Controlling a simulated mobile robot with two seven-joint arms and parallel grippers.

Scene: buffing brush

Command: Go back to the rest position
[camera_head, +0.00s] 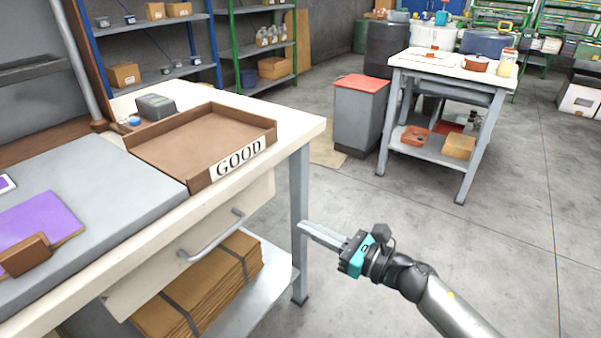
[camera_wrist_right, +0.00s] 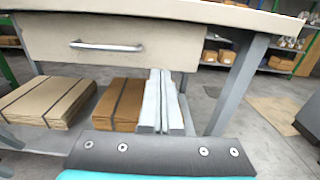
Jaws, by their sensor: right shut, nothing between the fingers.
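My right gripper (camera_head: 305,231) is in the head view, in front of the workbench's right front leg and below the bench top. Its long grey fingers are together and empty. In the right wrist view the fingers (camera_wrist_right: 161,85) point toward the bench's lower shelf and the cardboard bundles, touching nothing that I can see. My right arm comes in from the lower right of the head view. My left gripper does not show in either view.
The workbench (camera_head: 302,127) carries a brown tray marked GOOD (camera_head: 200,142) and a purple pad (camera_head: 40,228). Its drawer handle (camera_head: 211,237) sticks out near my right gripper. Strapped cardboard (camera_head: 205,283) lies below. A white table (camera_head: 450,66) stands farther back. Floor at right is clear.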

